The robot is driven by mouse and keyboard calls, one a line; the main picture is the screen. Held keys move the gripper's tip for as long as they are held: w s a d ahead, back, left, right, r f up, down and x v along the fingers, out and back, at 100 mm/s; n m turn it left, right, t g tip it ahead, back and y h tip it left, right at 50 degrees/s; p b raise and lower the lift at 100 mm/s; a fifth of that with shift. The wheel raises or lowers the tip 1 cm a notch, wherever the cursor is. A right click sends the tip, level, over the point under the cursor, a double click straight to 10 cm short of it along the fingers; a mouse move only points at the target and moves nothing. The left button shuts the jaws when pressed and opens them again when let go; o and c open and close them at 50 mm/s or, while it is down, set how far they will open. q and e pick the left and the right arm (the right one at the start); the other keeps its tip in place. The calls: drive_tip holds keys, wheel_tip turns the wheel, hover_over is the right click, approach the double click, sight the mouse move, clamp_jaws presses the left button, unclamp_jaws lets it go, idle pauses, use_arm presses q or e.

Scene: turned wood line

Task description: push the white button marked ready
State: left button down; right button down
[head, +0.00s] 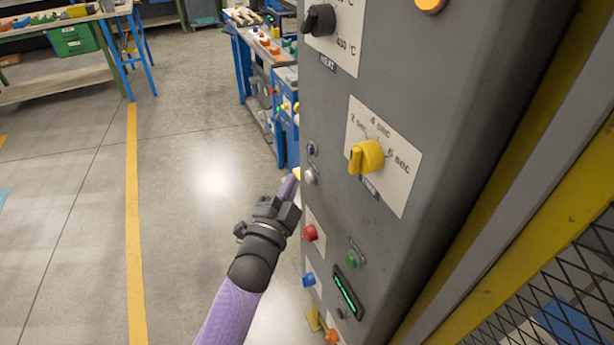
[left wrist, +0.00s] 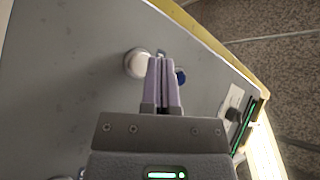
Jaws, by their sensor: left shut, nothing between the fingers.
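The white button (head: 309,176) is a small round knob on the left part of the grey machine panel. It also shows in the left wrist view (left wrist: 136,62), just left of my fingertips. No "ready" marking can be read. My left gripper (head: 294,176) is shut and empty, with its fingertips close beside the white button at the panel's left edge. In the left wrist view its two fingers (left wrist: 161,62) lie together and partly cover a blue part behind them. I cannot tell whether the fingertips touch the button or the panel. My right gripper is not in view.
The grey panel (head: 430,100) also carries a yellow dial (head: 366,157), a black dial (head: 319,20), a red button (head: 309,233), a green button (head: 352,258) and a blue button (head: 309,280). Open floor (head: 190,215) lies to the left. Yellow-edged mesh stands right.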

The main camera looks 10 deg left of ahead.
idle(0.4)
use_arm(q)
drive_tip(key=shift+w+d, duration=0.25)
drive_tip(key=shift+d, duration=0.1)
drive_tip(key=shift+w+d+b, duration=0.2)
drive_tip(key=shift+d+b, duration=0.1)
drive_tip(key=shift+b, duration=0.05)
idle(0.5)
idle(0.3)
drive_tip(key=shift+s+a+p, duration=0.45)
drive_tip(key=shift+a, duration=0.2)
drive_tip(key=s+a+p, duration=0.1)
drive_tip(key=a, duration=0.1)
drive_tip(key=s+a+p, duration=0.1)
drive_tip(key=a, duration=0.1)
drive_tip(key=shift+s, duration=0.4)
